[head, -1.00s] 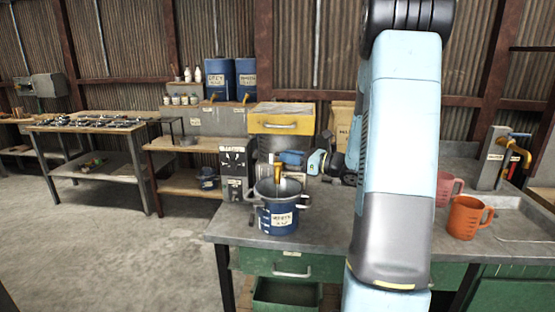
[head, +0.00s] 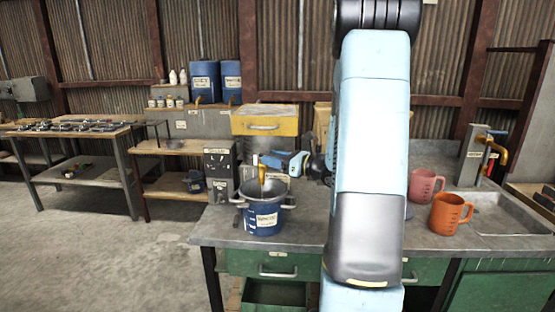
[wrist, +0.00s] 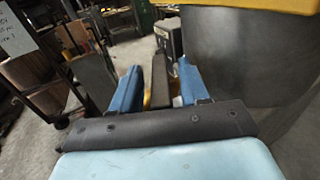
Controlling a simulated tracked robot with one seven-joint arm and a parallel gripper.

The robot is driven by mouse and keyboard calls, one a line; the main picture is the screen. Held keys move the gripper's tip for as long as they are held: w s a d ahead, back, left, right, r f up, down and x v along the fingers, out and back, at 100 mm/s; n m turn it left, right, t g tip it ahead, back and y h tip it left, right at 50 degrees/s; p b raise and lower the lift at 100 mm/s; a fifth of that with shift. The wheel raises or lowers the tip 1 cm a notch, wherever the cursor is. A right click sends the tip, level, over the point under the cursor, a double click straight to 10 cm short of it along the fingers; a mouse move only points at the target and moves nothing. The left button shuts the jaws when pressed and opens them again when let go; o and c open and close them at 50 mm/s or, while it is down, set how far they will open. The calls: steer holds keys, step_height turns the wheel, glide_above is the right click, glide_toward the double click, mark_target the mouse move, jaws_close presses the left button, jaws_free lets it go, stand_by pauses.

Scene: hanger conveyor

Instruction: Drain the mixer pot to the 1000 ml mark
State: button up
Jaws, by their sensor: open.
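A grey cylinder (head: 283,141) under a yellow head (head: 264,120) stands at the back of the bench and seems to be the mixer pot. A brass tap (head: 262,174) hangs over a blue labelled pail (head: 264,213) in front of it. My gripper (head: 272,160) reaches in from the right beside the tap, partly hidden by my arm. In the wrist view, its two blue fingers (wrist: 160,88) are apart on either side of a dark, lever-like bar, with yellow beside it. I cannot tell whether they touch it. No level or 1000 ml mark is readable.
A pink jug (head: 424,185) and an orange jug (head: 450,213) stand on the bench (head: 225,233) at right, near a sink (head: 505,215). A dark labelled box (head: 219,166) stands left of the tap. The floor at left is open.

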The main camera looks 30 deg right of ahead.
steer(key=shift+s, duration=0.1)
steer(key=v, duration=1.3)
steer(key=shift+s+d, duration=0.2)
steer(key=shift+d, duration=0.1)
stand_by(1.6)
